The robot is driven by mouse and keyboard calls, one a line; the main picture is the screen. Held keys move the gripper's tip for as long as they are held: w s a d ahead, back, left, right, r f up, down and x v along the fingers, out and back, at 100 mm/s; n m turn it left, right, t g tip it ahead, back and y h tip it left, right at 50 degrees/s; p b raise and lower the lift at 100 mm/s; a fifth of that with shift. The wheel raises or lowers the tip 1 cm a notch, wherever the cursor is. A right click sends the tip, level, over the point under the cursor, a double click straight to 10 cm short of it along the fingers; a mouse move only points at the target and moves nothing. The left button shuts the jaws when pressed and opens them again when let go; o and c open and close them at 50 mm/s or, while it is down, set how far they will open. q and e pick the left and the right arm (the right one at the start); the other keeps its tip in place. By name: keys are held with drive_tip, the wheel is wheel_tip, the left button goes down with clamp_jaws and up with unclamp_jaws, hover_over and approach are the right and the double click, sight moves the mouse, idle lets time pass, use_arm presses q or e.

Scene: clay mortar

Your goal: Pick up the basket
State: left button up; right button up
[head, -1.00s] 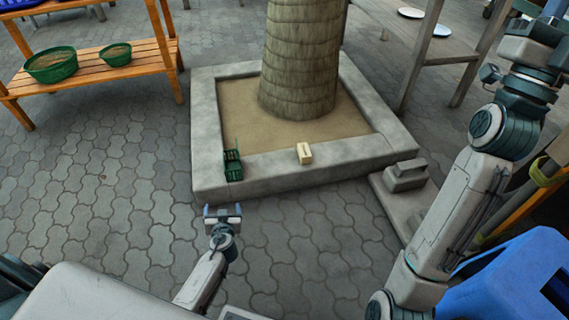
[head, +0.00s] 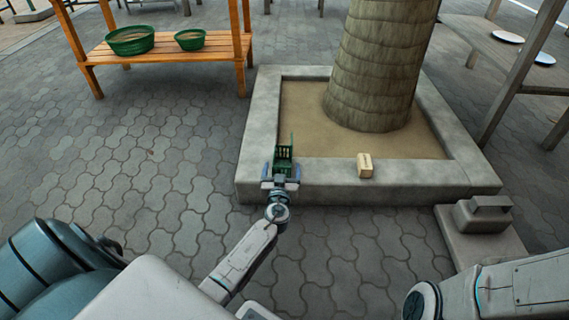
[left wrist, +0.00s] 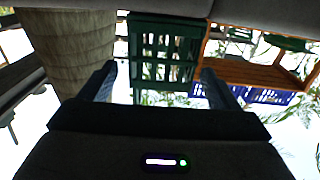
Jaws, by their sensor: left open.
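The small dark green basket (head: 284,153) has slatted sides and sits on the near left corner of the stone planter rim. My left gripper (head: 280,180) is right in front of it, open, at the near edge of the rim. In the left wrist view the basket (left wrist: 165,48) shows beyond and between the two spread fingers of the left gripper (left wrist: 157,84). I cannot tell whether the fingers touch it. The gripper hides the basket's lower front in the head view. My right gripper is out of view; only part of its arm shows at lower right.
The stone planter (head: 430,178) surrounds a thick trunk (head: 380,70). A small tan block (head: 365,166) lies on the rim right of the basket. A wooden bench (head: 165,57) with two green bowls stands at upper left. A grey stone block (head: 482,213) is at right. Paving at left is clear.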

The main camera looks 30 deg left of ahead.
sight(284, 148)
use_arm(q)
drive_tip(key=b+x, duration=0.1)
drive_tip(key=x, duration=0.4)
drive_tip(key=shift+w+a+f, duration=0.1)
drive_tip(key=shift+w+a, duration=0.05)
drive_tip(key=c, duration=1.1)
